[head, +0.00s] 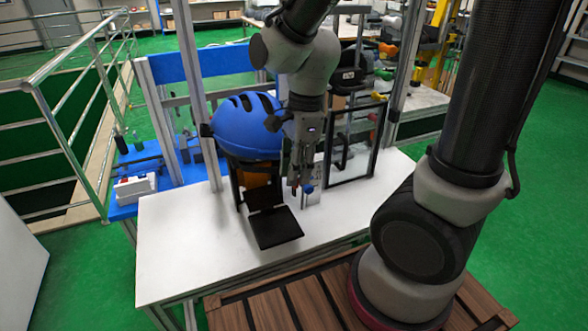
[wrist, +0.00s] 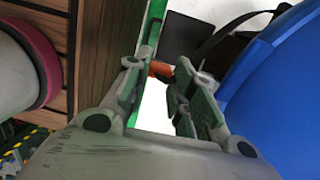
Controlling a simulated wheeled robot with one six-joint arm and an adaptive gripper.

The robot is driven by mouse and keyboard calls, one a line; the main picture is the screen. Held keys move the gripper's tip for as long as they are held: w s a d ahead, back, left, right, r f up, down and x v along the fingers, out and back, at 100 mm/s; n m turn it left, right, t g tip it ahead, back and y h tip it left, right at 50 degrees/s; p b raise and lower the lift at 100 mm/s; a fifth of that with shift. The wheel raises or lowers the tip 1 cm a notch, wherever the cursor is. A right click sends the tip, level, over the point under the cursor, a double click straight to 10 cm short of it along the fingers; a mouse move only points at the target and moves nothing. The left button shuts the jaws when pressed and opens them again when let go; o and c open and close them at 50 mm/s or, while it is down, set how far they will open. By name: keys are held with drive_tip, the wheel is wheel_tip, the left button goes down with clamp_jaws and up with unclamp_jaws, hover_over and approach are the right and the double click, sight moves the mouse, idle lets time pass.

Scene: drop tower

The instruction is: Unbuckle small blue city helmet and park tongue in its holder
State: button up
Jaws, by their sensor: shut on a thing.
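The blue helmet (head: 243,128) with dark vents sits on a stand on the white table; its blue shell also fills the right of the wrist view (wrist: 285,75). My gripper (head: 297,180) is low beside the helmet, on its right in the head view. In the wrist view its fingers (wrist: 160,72) are close together on a small orange-red piece (wrist: 160,69), which looks like the buckle tongue. A dark strap (wrist: 222,37) runs between the helmet and the fingertip area. A small blue-topped piece (head: 308,188) stands just right of the fingertips; whether it is the holder is unclear.
A black plate (head: 275,228) lies in front of the helmet stand. A dark upright frame (head: 352,150) stands right of my gripper, and metal posts (head: 195,90) rise behind. The white table (head: 185,250) is clear at the front left.

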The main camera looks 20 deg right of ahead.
drive_tip(key=shift+w+d, duration=2.7)
drive_tip(key=shift+d, duration=3.6)
drive_tip(key=w+d+r, duration=0.3)
drive_tip(key=w+r, duration=0.4)
drive_tip(key=w, duration=0.2)
drive_tip(key=shift+w, duration=0.3)
drive_tip(key=w+a+r, duration=0.1)
drive_tip(key=w+a, duration=0.2)
drive_tip(key=a, duration=0.2)
drive_tip(key=shift+w+r, duration=0.15)
drive_tip(key=shift+w, duration=0.1)
drive_tip(key=shift+s+a+f, duration=0.1)
drive_tip(key=shift+a+f, duration=0.1)
drive_tip(key=shift+f, duration=0.7)
drive_tip(key=shift+a+f, duration=0.15)
drive_tip(key=shift+f, duration=0.4)
